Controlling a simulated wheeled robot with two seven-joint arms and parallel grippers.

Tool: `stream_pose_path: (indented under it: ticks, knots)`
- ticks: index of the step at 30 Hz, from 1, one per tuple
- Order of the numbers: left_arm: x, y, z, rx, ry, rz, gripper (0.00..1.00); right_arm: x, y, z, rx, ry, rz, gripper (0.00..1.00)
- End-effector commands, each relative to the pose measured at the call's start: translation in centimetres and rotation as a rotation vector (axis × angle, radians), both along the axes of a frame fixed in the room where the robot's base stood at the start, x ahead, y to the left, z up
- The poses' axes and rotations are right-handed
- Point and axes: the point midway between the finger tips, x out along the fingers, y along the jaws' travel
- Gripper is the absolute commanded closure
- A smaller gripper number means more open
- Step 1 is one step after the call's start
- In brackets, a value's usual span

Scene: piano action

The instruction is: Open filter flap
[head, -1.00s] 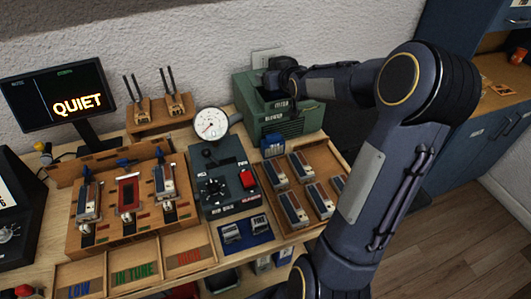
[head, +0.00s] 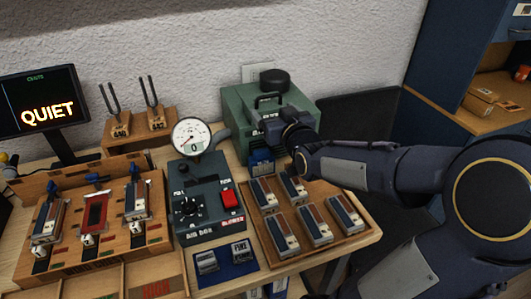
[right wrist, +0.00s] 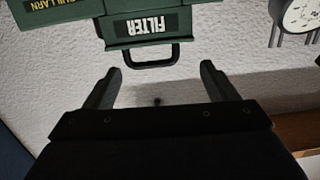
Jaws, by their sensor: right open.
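The filter flap (right wrist: 133,28) is a green panel marked FILTER, upside down in the right wrist view. It has a black loop handle (right wrist: 145,65). The flap belongs to the green blower box (head: 238,103) at the back in the head view, where a black handle (head: 267,97) shows on its upper part. My right gripper (right wrist: 159,69) is open and empty, its two fingers spread with the handle between and just beyond their tips. My left gripper is not in view.
A white dial gauge (head: 191,137) stands left of the box. A wooden tray (head: 330,248) of several small blocks lies in front, below my right arm. The grey control box (head: 190,170) with a red button is left of the tray. The wall is close behind.

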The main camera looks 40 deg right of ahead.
Motion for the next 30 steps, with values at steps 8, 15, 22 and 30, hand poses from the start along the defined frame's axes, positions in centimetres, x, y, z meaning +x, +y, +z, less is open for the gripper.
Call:
stream_pose_path:
  ticks: [8, 15, 22, 30]
  knots:
    - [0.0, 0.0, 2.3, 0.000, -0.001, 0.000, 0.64, -3.2, 4.5, -0.6, 0.130, 0.212, 0.067, 0.21]
    - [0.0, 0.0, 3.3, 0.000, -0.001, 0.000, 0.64, -6.1, 7.5, -1.7, 0.217, 0.358, 0.119, 0.21]
    - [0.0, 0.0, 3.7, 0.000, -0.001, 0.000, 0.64, -7.7, 9.0, -2.3, 0.261, 0.428, 0.146, 0.21]
    - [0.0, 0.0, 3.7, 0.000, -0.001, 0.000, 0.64, -8.0, 9.2, -2.5, 0.268, 0.442, 0.151, 0.21]
